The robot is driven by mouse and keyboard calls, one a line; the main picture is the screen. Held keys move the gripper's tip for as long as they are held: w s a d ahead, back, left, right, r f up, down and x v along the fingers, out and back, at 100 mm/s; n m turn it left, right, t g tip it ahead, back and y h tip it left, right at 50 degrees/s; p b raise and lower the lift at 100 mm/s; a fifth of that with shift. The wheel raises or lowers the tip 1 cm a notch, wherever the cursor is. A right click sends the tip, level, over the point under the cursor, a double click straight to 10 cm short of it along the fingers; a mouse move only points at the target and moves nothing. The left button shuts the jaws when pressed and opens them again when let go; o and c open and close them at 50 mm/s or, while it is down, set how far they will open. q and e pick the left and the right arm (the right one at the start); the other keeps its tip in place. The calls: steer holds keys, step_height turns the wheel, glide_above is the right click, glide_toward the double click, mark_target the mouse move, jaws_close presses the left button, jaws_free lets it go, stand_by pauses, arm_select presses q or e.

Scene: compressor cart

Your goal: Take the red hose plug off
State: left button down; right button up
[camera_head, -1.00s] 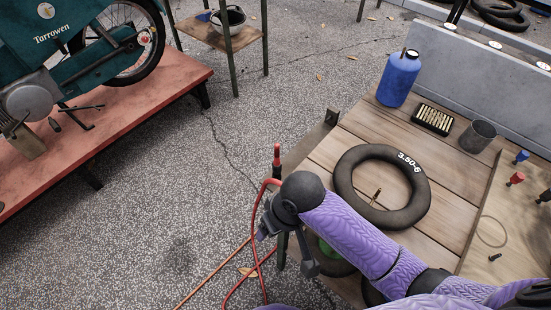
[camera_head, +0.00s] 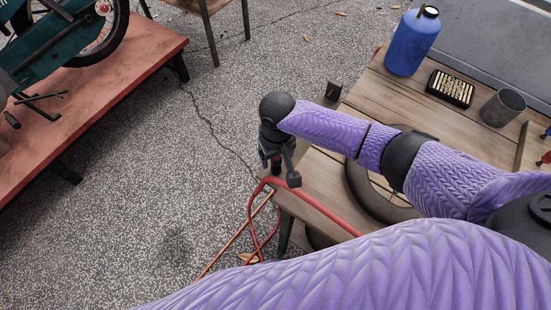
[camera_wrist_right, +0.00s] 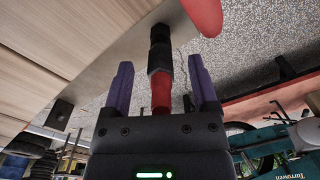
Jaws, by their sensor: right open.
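My right gripper (camera_head: 280,172) is over the table's left edge in the head view, at the end of my purple arm. In the right wrist view its two purple fingers (camera_wrist_right: 159,72) are open, one on each side of the red hose plug (camera_wrist_right: 162,92). Gaps show between the plug and both fingers. The plug joins a black coupling (camera_wrist_right: 160,48), with the red hose (camera_wrist_right: 205,14) beyond it. In the head view the gripper mostly hides the plug, and the red hose (camera_head: 330,208) runs along the table edge. My left gripper is not in view.
The wooden table (camera_head: 385,95) holds a blue bottle (camera_head: 412,45), a black tray (camera_head: 450,88), a metal cup (camera_head: 503,107) and a tyre (camera_head: 362,195) partly behind my arm. A red platform (camera_head: 100,75) with a motorbike stands at left. Open ground lies between.

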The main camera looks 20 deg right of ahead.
steer(key=shift+f, duration=0.5)
steer(key=shift+r, duration=0.1)
steer(key=shift+c, duration=0.5)
jaws_close()
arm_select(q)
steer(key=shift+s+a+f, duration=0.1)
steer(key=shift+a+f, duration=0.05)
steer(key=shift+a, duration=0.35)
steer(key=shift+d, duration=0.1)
